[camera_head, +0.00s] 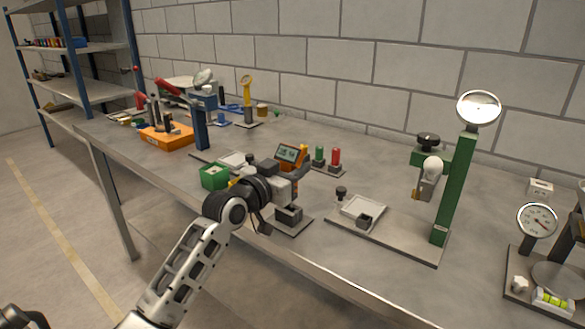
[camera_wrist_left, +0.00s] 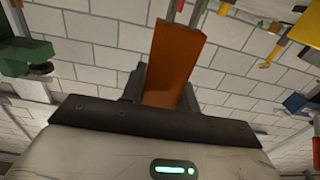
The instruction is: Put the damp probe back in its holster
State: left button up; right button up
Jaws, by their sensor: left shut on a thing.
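My left gripper (camera_head: 287,184) is over the front part of the bench, behind and above a small grey open-topped box. It is shut on the damp probe, whose orange body (camera_wrist_left: 175,65) shows between the fingers in the left wrist view, with two thin metal prongs at its far end. The grey box (camera_head: 289,212) stands on a dark plate near the front edge and may be the holster. It looks empty. An orange meter with a green screen (camera_head: 289,153) stands just behind the gripper.
A green box (camera_head: 214,177) is left of the gripper. Green and red pegs (camera_head: 336,157) stand behind right. A tall green post stand (camera_head: 455,190) with a base plate and white tray (camera_head: 363,207) is to the right. A dial gauge (camera_head: 537,221) is far right.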

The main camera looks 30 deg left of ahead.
pick_arm(q)
jog(key=shift+f, duration=0.15)
jog(key=shift+f+b, duration=0.5)
jog(key=shift+f, duration=0.15)
jog(key=shift+f+b, duration=0.55)
jog(key=shift+f, duration=0.3)
jog(key=o, duration=0.9)
jog(key=shift+o, duration=0.2)
